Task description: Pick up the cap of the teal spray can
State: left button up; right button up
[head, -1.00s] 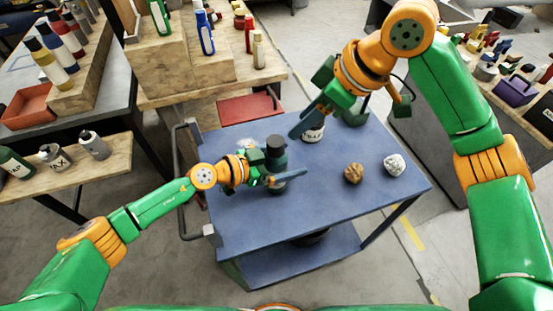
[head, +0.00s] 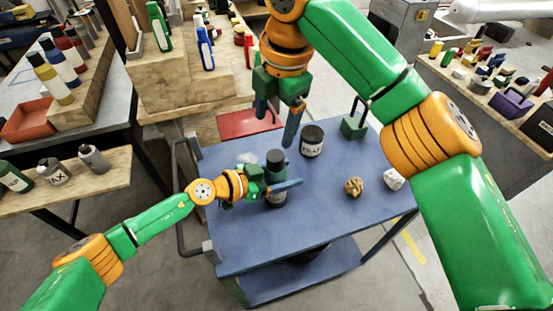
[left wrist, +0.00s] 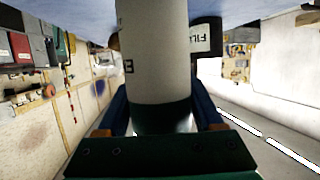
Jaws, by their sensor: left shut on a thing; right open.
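The teal spray can (head: 277,173) stands upright on the blue cart, with a dark cap (head: 275,157) on top. My left gripper (head: 280,186) is shut around the can's body from the left. In the left wrist view the can (left wrist: 155,55) appears upside down between the fingers, its pale body and teal band showing; the cap is out of that view. My right gripper (head: 278,114) is open and empty, pointing down. In the head view it appears just above the cap, apart from it; one finger shows up and to the right of the cap.
The cart's front is clear.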

aim_at(275, 156)
jog(key=f+n, duration=0.1)
jog(key=f, duration=0.2)
jog(key=f+n+h, duration=0.1)
jog(key=f+n, duration=0.1)
jog(key=f, duration=0.2)
jog(key=f+n+h, duration=0.1)
jog(key=f+n, duration=0.1)
jog(key=f, duration=0.1)
jog(key=shift+w+f, duration=0.35)
jog(key=shift+w, duration=0.05)
grip_shut()
